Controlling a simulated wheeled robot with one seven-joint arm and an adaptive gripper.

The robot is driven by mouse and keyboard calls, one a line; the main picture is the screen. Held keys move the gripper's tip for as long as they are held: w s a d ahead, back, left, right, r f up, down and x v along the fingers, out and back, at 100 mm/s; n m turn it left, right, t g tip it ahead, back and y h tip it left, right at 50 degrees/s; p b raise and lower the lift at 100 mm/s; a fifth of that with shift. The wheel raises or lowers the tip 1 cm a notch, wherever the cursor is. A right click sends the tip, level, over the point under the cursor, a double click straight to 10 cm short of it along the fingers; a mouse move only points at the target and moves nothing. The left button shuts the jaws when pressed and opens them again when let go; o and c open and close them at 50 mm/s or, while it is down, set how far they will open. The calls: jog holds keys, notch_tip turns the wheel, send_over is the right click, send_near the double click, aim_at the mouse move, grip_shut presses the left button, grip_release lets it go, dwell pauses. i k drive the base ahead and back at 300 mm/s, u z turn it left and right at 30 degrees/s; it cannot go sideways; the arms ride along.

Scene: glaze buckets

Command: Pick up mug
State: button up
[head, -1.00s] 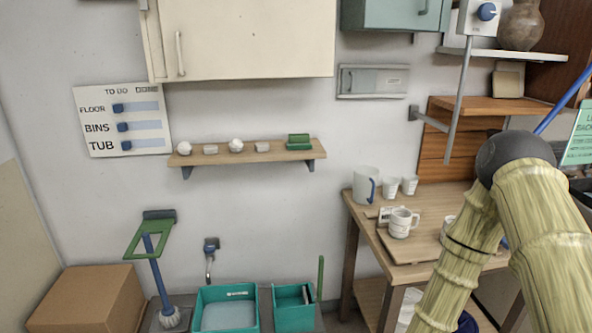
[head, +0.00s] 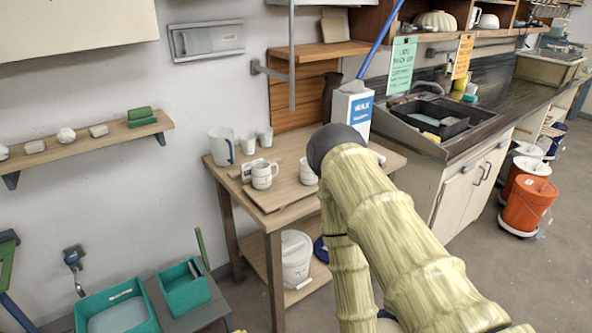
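A white mug (head: 261,178) with dark bands stands upright on a wooden board (head: 272,200) on the small wooden table (head: 232,186). A second white cup or mug (head: 308,173) stands to its right, partly hidden behind my arm. A white pitcher with a blue handle (head: 220,147) and two small white cups (head: 249,145) stand behind the mug. A small white card (head: 249,169) is just behind the mug, at its left. My bamboo-textured arm fills the lower right, but my gripper does not show, so its opening and contents are hidden.
A milk carton (head: 351,108) stands at the table's back right. A sink counter (head: 475,140) runs along the right, with an orange bucket (head: 528,203) on the floor before it. Teal tubs (head: 184,289) are at lower left. Floor (head: 480,270) at lower right looks clear.

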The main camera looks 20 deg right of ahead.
aim_at(261, 176)
jog(key=z, duration=0.95)
jog(key=k, duration=0.65)
jog(key=u, duration=1.35)
jog(key=i, duration=1.15)
jog(key=z, duration=0.1)
